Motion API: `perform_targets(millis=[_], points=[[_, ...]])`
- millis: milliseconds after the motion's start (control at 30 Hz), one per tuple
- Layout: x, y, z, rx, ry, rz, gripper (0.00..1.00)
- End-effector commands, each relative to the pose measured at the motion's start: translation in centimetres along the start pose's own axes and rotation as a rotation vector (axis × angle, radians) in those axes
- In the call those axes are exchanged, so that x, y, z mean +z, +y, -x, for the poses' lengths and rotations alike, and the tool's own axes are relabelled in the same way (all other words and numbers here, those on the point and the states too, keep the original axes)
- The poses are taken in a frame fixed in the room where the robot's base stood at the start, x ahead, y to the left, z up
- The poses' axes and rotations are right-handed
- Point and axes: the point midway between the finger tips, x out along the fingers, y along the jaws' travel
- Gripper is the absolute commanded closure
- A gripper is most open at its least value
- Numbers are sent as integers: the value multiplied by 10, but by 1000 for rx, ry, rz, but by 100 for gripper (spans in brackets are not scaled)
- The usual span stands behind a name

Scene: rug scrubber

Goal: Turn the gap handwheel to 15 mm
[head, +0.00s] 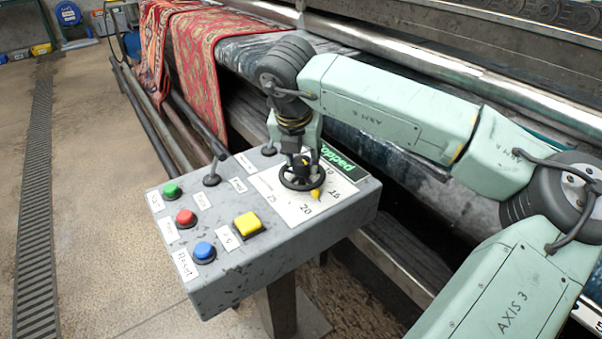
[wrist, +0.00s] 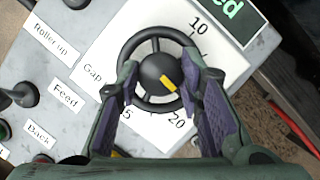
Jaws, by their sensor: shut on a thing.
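The gap handwheel (wrist: 157,40) is a black spoked wheel on a white dial plate on the grey control box. In the wrist view its dark hub carries a yellow mark (wrist: 168,83) that slants to the lower right. In the head view the handwheel (head: 284,181) has a yellow pointer (head: 316,194) aimed between 15 and 20. My gripper (wrist: 157,92) reaches down over the wheel with a purple-padded finger on each side, shut on it. In the wrist view the right finger hides the place of the 15; 10 and 20 show.
The control box (head: 220,288) also bears green (head: 171,190), red (head: 185,217), blue (head: 203,251) and yellow (head: 247,223) buttons. A lever (head: 211,171) stands left of the dial. Rollers and a red patterned rug (head: 205,60) lie behind. The floor at left is clear.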

Motion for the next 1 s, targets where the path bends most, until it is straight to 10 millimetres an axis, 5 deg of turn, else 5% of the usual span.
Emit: perform_targets(millis=[500, 1000], points=[[0, -3, -2, 167, 1, 397, 94], [1, -3, 0, 227, 1, 546, 94]])
